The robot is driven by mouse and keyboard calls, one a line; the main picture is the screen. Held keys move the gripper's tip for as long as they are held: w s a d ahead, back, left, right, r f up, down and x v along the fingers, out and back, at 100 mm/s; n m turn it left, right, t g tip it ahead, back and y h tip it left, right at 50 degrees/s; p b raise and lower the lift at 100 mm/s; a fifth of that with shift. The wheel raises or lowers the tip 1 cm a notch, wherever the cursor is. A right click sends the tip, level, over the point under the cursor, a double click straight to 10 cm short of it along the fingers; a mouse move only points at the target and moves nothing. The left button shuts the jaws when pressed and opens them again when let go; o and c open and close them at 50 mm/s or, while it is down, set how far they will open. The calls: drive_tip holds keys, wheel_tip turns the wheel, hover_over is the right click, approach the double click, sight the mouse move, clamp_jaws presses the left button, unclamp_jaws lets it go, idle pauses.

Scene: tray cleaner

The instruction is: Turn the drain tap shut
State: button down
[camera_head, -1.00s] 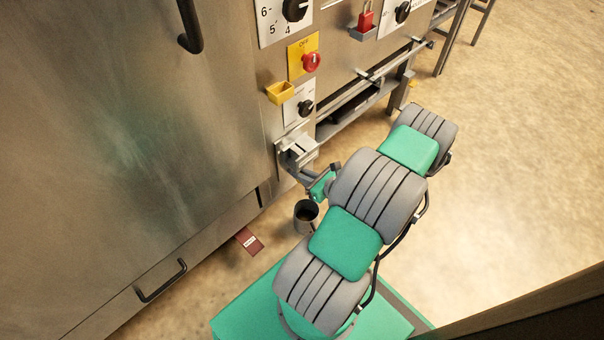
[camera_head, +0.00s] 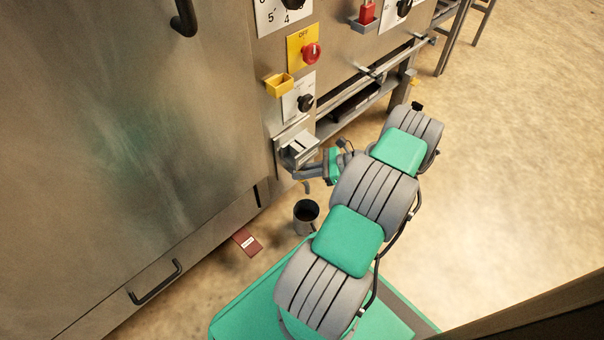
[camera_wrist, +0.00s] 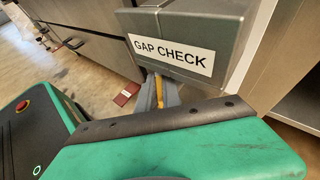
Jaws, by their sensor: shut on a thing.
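The drain tap is mostly hidden under a grey box (camera_head: 298,150) low on the machine's corner; the box, labelled "GAP CHECK", fills the top of the wrist view (camera_wrist: 215,25). My gripper (camera_head: 303,172) is just below this box. In the wrist view, the grey fingers of my gripper (camera_wrist: 160,95) are closed around a narrow yellow piece (camera_wrist: 159,90), which looks like the tap's handle. A short grey spout-like piece (camera_head: 307,187) hangs below the fingers. How far the tap is turned cannot be told.
A dark metal cup (camera_head: 306,216) stands on the floor below the box. A red-brown card (camera_head: 247,242) lies on the floor beside the machine. Floor to the right is clear.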

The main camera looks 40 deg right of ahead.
idle(0.4)
drive_tip(key=c, duration=1.5)
unclamp_jaws()
